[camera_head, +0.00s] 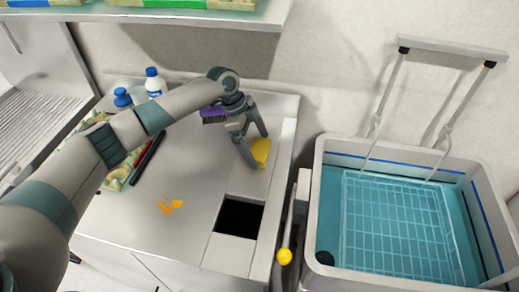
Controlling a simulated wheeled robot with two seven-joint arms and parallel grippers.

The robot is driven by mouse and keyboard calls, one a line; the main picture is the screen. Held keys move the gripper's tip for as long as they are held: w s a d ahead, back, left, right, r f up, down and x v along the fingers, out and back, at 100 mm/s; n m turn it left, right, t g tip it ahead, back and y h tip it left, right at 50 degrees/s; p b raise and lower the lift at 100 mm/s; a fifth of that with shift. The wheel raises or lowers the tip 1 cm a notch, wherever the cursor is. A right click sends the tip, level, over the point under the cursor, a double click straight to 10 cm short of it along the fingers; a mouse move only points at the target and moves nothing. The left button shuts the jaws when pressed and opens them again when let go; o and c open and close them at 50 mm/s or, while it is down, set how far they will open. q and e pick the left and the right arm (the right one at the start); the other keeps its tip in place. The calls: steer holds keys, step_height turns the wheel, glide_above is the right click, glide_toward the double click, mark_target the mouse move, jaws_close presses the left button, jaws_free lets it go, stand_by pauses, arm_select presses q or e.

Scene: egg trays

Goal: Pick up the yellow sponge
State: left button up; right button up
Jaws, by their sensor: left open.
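The yellow sponge (261,151) lies on the right part of the white counter, behind the dark square opening. My left gripper (257,150) comes in from the left and points down at the sponge. Its fingers are spread apart, one on the left side of the sponge and one behind it near its upper right. I cannot tell whether the fingers touch the sponge. My right gripper is not in view.
A purple brush (213,114) and two blue-capped bottles (154,80) stand behind my left arm. Orange spots (170,205) mark the counter (190,235). A dark opening (239,217) is in front of the sponge. A basin with a rack (318,190) stands to the right.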

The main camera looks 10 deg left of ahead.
mark_target(264, 149)
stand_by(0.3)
arm_select(q)
steer(key=c, duration=1)
steer(key=shift+c, duration=0.2)
steer(key=shift+r+b, duration=0.5)
steer(key=shift+r, duration=0.05)
step_height(264, 149, up, 2)
steer(key=shift+r+b, duration=0.15)
steer(key=shift+b, duration=0.5)
steer(key=s+d+r+b, duration=0.3)
steer(key=s+d+r, duration=0.4)
steer(key=s+d, duration=0.1)
steer(key=shift+d+r, duration=0.25)
steer(key=shift+r, duration=0.05)
